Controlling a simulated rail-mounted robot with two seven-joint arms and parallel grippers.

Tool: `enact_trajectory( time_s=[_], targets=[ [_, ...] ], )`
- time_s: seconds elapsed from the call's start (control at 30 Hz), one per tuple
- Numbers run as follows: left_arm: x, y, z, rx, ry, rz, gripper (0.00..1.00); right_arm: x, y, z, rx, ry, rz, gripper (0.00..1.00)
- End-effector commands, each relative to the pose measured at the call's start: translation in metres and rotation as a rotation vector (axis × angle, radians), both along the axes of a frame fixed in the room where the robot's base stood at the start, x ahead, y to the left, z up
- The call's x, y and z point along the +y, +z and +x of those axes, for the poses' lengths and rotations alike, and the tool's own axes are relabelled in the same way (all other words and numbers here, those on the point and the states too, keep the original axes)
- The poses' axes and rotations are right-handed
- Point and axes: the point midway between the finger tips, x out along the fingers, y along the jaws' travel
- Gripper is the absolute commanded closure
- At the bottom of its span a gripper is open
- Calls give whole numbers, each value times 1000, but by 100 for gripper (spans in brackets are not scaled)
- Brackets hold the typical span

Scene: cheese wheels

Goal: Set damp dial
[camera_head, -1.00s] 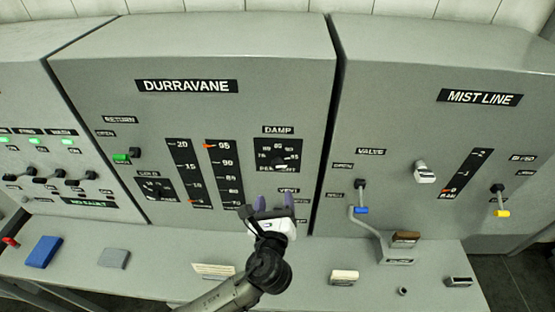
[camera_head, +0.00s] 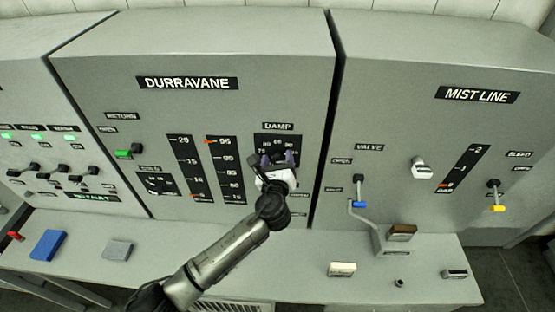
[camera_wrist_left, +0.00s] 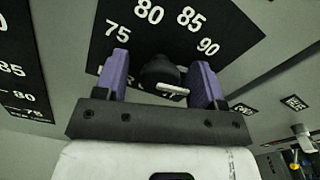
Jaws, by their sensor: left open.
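The damp dial is a black plate (camera_head: 268,143) under the DAMP label on the DURRAVANE panel. In the left wrist view its plate (camera_wrist_left: 170,42) shows white numbers 75, 80, 85 and 90. The dark dial knob (camera_wrist_left: 160,72) with a pale pointer bar is between my left gripper's two purple fingers. My left gripper (camera_head: 277,160) is open at the dial, and it also shows in the left wrist view (camera_wrist_left: 160,84). A gap shows between the knob and each finger. The lower part of the plate is hidden by the gripper. My right gripper is out of view.
Two vertical scales (camera_head: 225,170) with red markers stand left of the dial. A green-tipped return lever (camera_head: 124,154) is further left. The MIST LINE panel at right has a blue-tipped valve lever (camera_head: 360,204). A shelf (camera_head: 300,262) below holds several small blocks.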

Motion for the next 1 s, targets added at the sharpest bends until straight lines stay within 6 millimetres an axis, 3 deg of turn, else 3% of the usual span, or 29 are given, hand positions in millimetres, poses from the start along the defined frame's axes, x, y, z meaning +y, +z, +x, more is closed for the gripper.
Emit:
enact_trajectory(
  time_s=[0.27, 0.8, 1.0],
  targets=[
    [0, 0, 1, 0, 0, 0, 37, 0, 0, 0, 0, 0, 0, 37],
    [0, 0, 0, 1, 0, -1, 86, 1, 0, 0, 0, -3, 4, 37],
    [0, -1, 0, 2, 0, -21, 86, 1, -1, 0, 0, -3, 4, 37]
  ],
)
